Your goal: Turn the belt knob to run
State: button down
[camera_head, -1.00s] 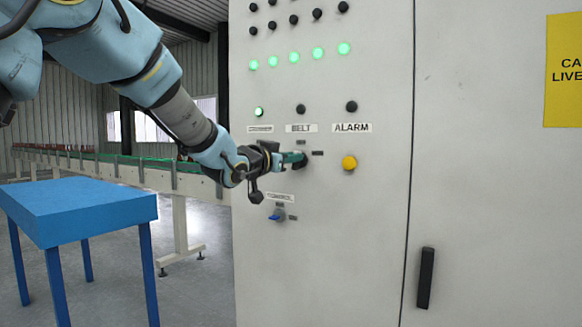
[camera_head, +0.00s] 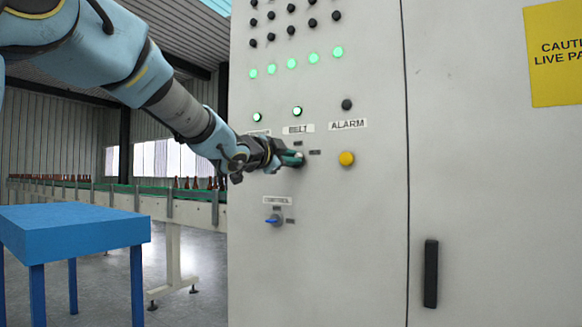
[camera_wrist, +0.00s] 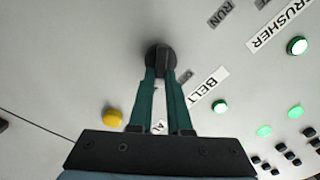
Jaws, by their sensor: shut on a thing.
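The belt knob (camera_wrist: 158,58) is a dark round knob on the grey control panel. In the wrist view my gripper (camera_wrist: 161,78) has its two green fingers shut on the knob. In the head view my gripper (camera_head: 296,159) reaches the panel from the left, just below the BELT label (camera_head: 298,129), and hides most of the knob. The BELT label also shows in the wrist view (camera_wrist: 207,89), and a RUN label (camera_wrist: 220,13) stands apart from the knob. The lamp above BELT (camera_head: 297,111) is lit; in the wrist view it is lit too (camera_wrist: 220,107).
A yellow button (camera_head: 346,158) sits right of the knob under the ALARM label. A blue control knob (camera_head: 274,220) sits below. A blue table (camera_head: 75,225) and a conveyor with amber bottles stand at the left. A black door handle (camera_head: 431,273) is at the right.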

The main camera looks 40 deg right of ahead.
jog(key=shift+f+m+b, duration=0.1)
jog(key=shift+m+b, duration=0.2)
jog(key=shift+m, duration=0.1)
jog(key=c, duration=0.9)
grip_release()
jog(key=shift+o, duration=0.2)
jog(key=b+v, duration=0.1)
jog(key=v, duration=0.9)
jog(key=shift+a, duration=0.35)
jog(key=shift+s, duration=0.1)
